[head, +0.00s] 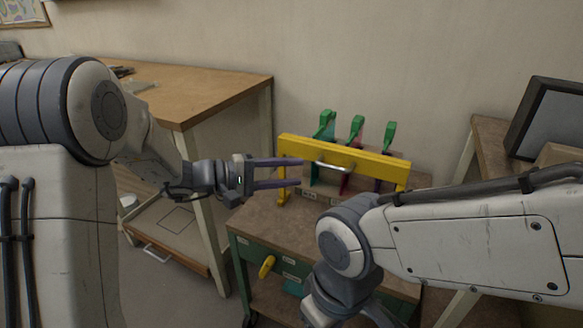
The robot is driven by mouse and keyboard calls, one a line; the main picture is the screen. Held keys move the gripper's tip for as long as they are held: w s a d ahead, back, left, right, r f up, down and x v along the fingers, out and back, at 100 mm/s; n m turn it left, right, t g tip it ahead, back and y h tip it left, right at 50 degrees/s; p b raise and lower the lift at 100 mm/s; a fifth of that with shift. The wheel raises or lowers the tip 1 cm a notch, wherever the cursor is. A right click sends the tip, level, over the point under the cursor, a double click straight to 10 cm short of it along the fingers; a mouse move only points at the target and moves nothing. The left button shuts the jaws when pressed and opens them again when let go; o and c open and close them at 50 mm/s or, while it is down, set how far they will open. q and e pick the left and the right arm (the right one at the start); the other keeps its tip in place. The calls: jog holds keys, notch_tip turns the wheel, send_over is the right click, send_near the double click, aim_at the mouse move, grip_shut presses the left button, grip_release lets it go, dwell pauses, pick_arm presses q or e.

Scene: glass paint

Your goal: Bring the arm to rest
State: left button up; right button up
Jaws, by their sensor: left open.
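My left gripper (279,172) is open and empty, with its two dark purple fingers pointing right. It shows in front of the left end of a yellow frame (315,151) that stands on a small brown-topped cabinet (262,217). I cannot tell whether the fingers touch the frame. My right arm comes in from the right and bends downward at the lower middle. My right gripper is not visible.
Several green-handled tools (357,124) stand at the yellow frame. A large wooden table (190,88) is at the left. A dark-framed panel (550,120) stands on a table at the right. A yellow handle (267,266) is on the cabinet's green front.

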pick_arm(q)
jog(key=s+a+f+m+g+y, duration=0.1)
jog(key=s+a+f+g+y, duration=0.4)
jog(key=s+f+y, duration=0.5)
jog(key=s+a+f+m+t+y, duration=0.2)
jog(key=s+a+y, duration=0.1)
jog(key=a, duration=0.4)
jog(key=s+a+f+m+t+y, duration=0.1)
jog(key=s+a+f+m+y, duration=0.15)
jog(key=a, duration=0.35)
jog(key=s+d+r+m+g, duration=0.1)
jog(key=s+d+r+m, duration=0.2)
jog(key=s+d, duration=0.4)
jog(key=s+d+r+m+g, duration=0.2)
jog(key=s+d+r+m, duration=0.15)
jog(key=s+d, duration=0.35)
notch_tip(320, 180, up, 27)
jog(key=a+p, duration=0.1)
jog(key=p, duration=2.6)
jog(key=shift+s+h, duration=0.2)
jog(key=shift+h, duration=0.25)
jog(key=shift+f, duration=0.1)
